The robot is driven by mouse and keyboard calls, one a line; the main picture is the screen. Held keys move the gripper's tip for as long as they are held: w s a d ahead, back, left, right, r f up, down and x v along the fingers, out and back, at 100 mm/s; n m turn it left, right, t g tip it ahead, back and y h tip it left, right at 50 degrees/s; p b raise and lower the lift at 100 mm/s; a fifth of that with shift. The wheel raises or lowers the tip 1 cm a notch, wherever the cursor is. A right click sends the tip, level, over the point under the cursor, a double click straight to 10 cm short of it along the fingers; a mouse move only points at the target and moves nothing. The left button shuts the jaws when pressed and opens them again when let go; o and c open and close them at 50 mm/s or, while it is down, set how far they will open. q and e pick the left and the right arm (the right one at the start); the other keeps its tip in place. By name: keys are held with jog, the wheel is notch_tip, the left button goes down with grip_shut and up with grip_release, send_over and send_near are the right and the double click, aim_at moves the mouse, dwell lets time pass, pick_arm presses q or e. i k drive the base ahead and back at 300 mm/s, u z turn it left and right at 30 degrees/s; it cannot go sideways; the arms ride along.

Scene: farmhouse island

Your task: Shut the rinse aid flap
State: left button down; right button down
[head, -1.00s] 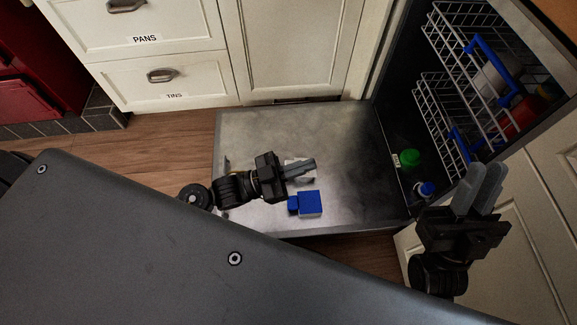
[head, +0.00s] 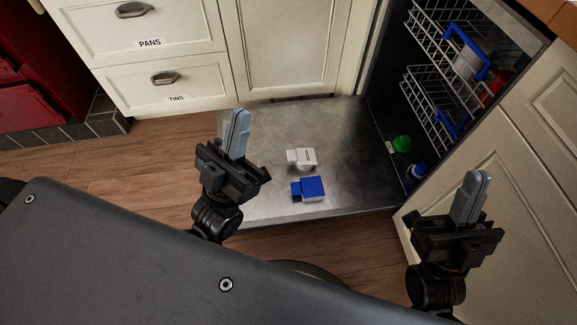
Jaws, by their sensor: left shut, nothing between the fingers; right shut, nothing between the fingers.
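The dishwasher door (head: 350,125) lies folded down flat, its dark metal inner face upward. On it are a small white flap (head: 304,156) with dark lettering too small to read and, just in front of it, a blue flap (head: 312,188) with a blue tab on its left. The white one appears to be the rinse aid flap; whether it lies fully flat cannot be told. My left gripper (head: 238,132) is shut and empty, left of both flaps and apart from them. My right gripper (head: 471,196) is shut and empty, right of the door by the cream cabinet.
The dishwasher's wire racks (head: 430,95) hold blue, white and red items. A green cap (head: 401,143) and a blue-and-white item (head: 417,170) are at the tub's lower edge. Cream drawers (head: 160,85) stand behind, a cream cabinet (head: 535,170) at right. Wooden floor (head: 120,185) is clear at left.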

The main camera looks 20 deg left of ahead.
aim_at(304, 156)
jog(key=z, duration=0.05)
jog(key=k, duration=0.1)
jog(key=u, duration=0.55)
jog(key=i, duration=0.45)
jog(key=u, duration=0.4)
